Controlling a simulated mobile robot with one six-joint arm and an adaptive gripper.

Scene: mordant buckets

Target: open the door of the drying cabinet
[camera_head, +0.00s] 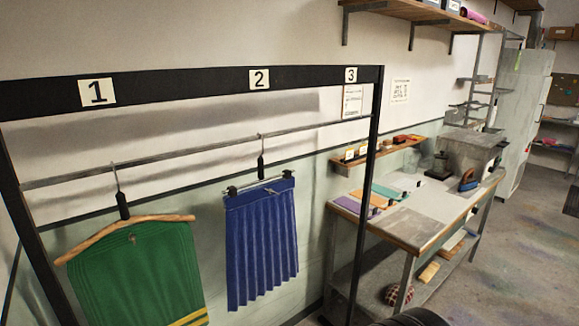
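A tall pale grey-green cabinet (526,88) stands at the far right against the back wall, beyond the workbench. It looks like the drying cabinet, though no label on it can be read. My gripper is not in view.
A black rack (200,78) numbered 1 to 3 stands close at left, with a green garment (140,270) and a blue pleated skirt (262,245) hanging. A workbench (425,228) with an iron (468,180) lines the wall. Open floor (530,240) lies right.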

